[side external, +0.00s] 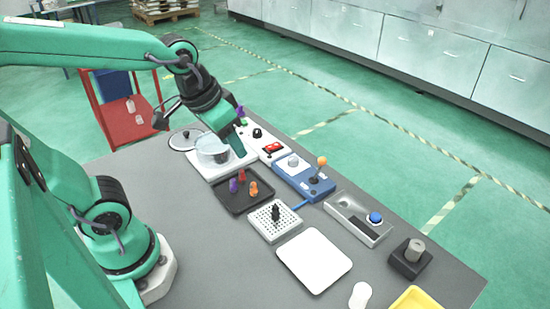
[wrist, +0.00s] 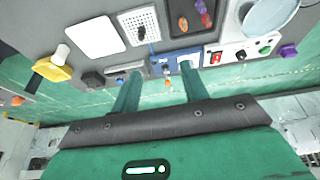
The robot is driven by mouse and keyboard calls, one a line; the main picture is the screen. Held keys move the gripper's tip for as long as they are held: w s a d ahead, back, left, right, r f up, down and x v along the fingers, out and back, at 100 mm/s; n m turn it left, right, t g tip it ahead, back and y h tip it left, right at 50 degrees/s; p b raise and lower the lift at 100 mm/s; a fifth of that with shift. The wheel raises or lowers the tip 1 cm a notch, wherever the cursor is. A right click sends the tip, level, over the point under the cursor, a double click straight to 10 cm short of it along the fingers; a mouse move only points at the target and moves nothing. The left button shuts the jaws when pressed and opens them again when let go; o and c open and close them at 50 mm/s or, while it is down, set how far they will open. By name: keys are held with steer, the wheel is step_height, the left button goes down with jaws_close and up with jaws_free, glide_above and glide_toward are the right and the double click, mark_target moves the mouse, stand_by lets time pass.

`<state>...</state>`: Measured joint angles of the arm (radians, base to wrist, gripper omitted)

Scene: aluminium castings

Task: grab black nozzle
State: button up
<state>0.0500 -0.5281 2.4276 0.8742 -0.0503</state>
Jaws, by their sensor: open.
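The black nozzle (side external: 275,213) stands upright on a white perforated block (side external: 263,236) in the middle of the table. It also shows as a small dark shape in the wrist view (wrist: 141,33), near the top. My gripper (side external: 238,150) is open, above the far part of the table, behind and left of the nozzle in the side view. In the wrist view its two green fingers (wrist: 158,72) are spread with nothing clearly held between them. The nozzle lies beyond the fingertips and apart from them.
A dark tray (side external: 228,202) with several orange and purple pieces lies beside the block. A blue joystick panel (side external: 287,181) and grey button panel (side external: 350,224) stand on the right. A white plate (side external: 310,262) lies in front. A glass dish (side external: 212,148) is under my gripper.

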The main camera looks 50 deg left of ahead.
mark_target(276, 207)
steer(key=w+d+f+g, duration=0.1)
steer(key=w+f, duration=0.1)
steer(key=f, duration=0.1)
steer(key=w+d+f+g, duration=0.1)
steer(key=w+d+f, duration=0.1)
steer(key=f, duration=0.2)
steer(key=w+d+f+g, duration=0.2)
steer(key=w+f, duration=0.1)
steer(key=f, duration=0.1)
steer(key=shift+f, duration=0.1)
steer(key=shift+w+d+f, duration=0.15)
steer(key=shift+d+f, duration=0.05)
steer(key=shift+f, duration=0.35)
steer(key=shift+f, duration=0.1)
steer(key=shift+f, duration=1.2)
steer(key=shift+f, duration=0.1)
steer(key=shift+a+f, duration=0.1)
steer(key=shift+f, duration=2.4)
steer(key=shift+c, duration=0.2)
jaws_close()
